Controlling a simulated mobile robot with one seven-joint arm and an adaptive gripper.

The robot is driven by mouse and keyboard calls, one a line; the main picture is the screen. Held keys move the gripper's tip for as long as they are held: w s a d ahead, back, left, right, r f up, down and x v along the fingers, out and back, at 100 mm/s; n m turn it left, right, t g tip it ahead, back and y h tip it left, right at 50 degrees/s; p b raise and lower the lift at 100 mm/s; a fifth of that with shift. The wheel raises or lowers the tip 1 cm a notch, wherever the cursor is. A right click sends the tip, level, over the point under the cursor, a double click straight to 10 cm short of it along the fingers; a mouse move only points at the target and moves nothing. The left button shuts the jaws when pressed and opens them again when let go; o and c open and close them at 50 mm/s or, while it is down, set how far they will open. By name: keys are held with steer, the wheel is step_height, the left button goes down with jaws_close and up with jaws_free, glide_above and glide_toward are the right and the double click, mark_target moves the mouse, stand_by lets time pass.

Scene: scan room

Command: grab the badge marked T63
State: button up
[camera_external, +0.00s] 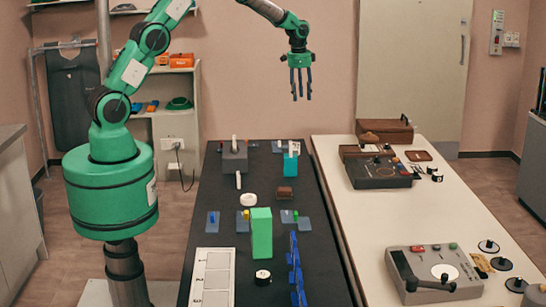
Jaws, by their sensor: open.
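My gripper (301,96) hangs high above the far part of the dark table, fingers pointing down, open and empty. Several small flat blue-grey cards lie on the dark table, and they may be badges. One card (212,222) is at the left, one (242,226) is beside it with a yellow item, and one (304,225) is right of the green block. No marking is readable at this size, so I cannot tell which is T63. My gripper is well above and beyond these cards, touching nothing.
A tall green block (261,233) stands mid-table. Near it are a white numbered panel (212,278), a blue rack (296,270), a black round item (262,277) and a grey box with a post (235,160). A pale table (385,222) with devices stands at right.

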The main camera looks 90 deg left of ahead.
steer(key=p, duration=0.1)
glide_above(295, 143)
step_height(295, 143, down, 16)
steer(key=f, duration=0.1)
steer(key=shift+a+r+g+h, duration=0.1)
steer(key=shift+r+g+h, duration=0.2)
steer(key=shift+g, duration=0.1)
steer(key=shift+f, duration=0.15)
steer(key=shift+f, duration=4.2)
steer(key=shift+f, duration=0.1)
steer(key=shift+f, duration=2.45)
steer(key=shift+c, duration=0.2)
jaws_close()
